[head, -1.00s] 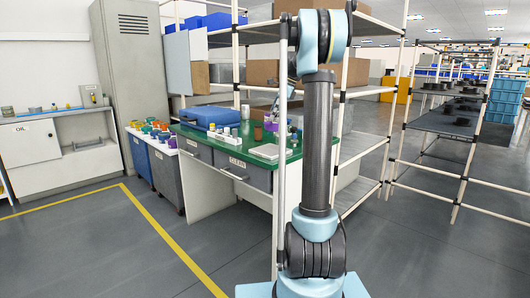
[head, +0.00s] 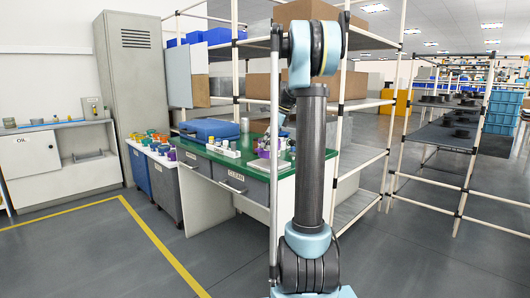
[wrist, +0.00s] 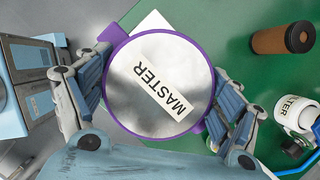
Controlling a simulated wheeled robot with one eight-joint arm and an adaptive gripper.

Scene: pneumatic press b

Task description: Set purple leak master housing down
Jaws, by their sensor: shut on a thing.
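The purple leak master housing (wrist: 207,128) fills the middle of the wrist view, a round purple rim around a grey disc with a MASTER label. My gripper (wrist: 156,88) is shut on it, with one finger on its left side and one on its right. It is over the front part of the green table top (wrist: 245,75). The wrist view does not show whether its underside touches the surface. In the head view a purple part (head: 263,153) shows at the table's front edge, partly behind my arm, and my fingers cannot be made out.
A white plate (wrist: 153,22) lies partly under the housing. A blue case (head: 209,129) lies at the table's back left. Bare green surface shows between housing and cylinder.

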